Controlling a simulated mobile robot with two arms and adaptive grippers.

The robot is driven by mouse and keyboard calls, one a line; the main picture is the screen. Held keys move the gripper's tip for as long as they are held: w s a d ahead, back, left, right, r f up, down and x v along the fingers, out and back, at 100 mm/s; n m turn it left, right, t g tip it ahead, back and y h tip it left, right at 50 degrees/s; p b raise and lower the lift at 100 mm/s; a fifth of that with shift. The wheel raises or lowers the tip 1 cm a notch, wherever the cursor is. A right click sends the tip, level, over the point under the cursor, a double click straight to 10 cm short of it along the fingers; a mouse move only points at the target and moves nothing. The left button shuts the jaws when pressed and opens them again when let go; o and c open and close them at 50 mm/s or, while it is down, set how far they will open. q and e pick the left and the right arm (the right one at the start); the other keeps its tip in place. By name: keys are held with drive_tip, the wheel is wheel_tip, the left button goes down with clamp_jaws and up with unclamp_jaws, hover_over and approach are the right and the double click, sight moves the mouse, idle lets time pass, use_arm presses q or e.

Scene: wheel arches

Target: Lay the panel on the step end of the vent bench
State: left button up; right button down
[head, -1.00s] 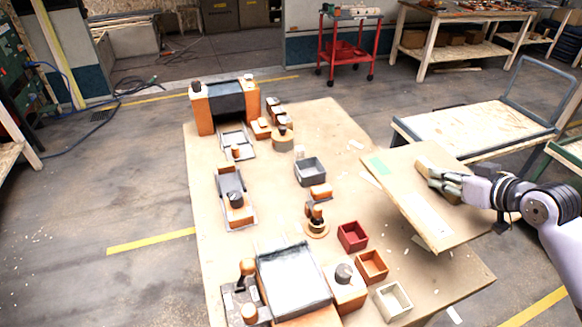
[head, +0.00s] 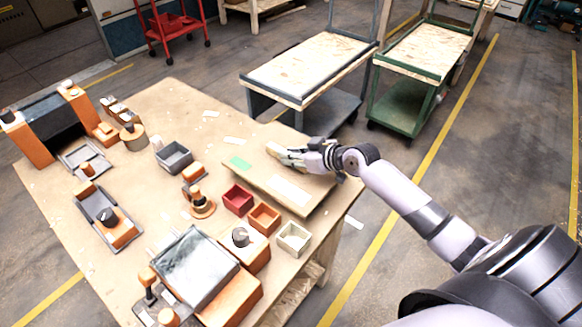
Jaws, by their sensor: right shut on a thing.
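The panel (head: 249,178) is a flat, light wood board with a green patch and a white label. My right gripper (head: 287,157) is shut on its far edge. The panel is roughly level over the right part of a large tan work table (head: 210,97). I cannot tell whether it touches the table top. No bench in view is marked as the vent bench, and I cannot make out which end is the step end. My left gripper is not in view.
A grey box (head: 174,157) and orange-and-grey parts fill the table's left. Grey (head: 300,75) and green (head: 419,57) carts stand beyond.

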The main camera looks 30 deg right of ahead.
sight(291, 168)
drive_tip(key=shift+w+f, duration=0.1)
drive_tip(key=shift+f, duration=0.55)
wheel_tip(291, 168, down, 3)
drive_tip(key=shift+f, duration=0.1)
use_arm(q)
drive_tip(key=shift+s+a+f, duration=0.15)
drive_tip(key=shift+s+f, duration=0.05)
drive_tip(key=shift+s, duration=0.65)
use_arm(e)
drive_tip(key=shift+f, duration=0.5)
drive_tip(key=shift+f+b, duration=0.15)
drive_tip(key=shift+b, duration=0.25)
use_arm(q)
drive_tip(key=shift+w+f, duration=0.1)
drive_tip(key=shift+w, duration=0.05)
use_arm(e)
drive_tip(key=c, duration=1.5)
unclamp_jaws()
